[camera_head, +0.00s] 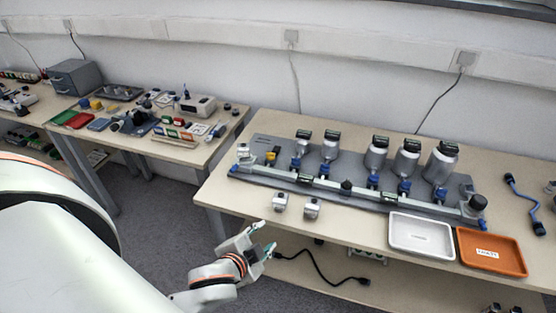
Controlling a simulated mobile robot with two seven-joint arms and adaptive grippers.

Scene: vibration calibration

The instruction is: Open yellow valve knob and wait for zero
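A small yellow knob (271,155) sits near the left end of a grey base plate (258,147) on the right-hand table. The plate carries a pipe line with several blue valve parts and several silver canisters with dark tops (376,152). The small displays are too small to read. My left gripper (269,236) is in front of the table's front left edge, nearer to me than the knob and apart from it. Its two fingers are spread, with nothing between them. My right gripper is not in view.
Two small silver blocks (311,208) stand in front of the plate. A white tray (393,238) and an orange tray (464,253) lie at the front right, with a blue hose piece (522,203) beyond. A cluttered second table (180,155) stands at the left, with a floor gap between.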

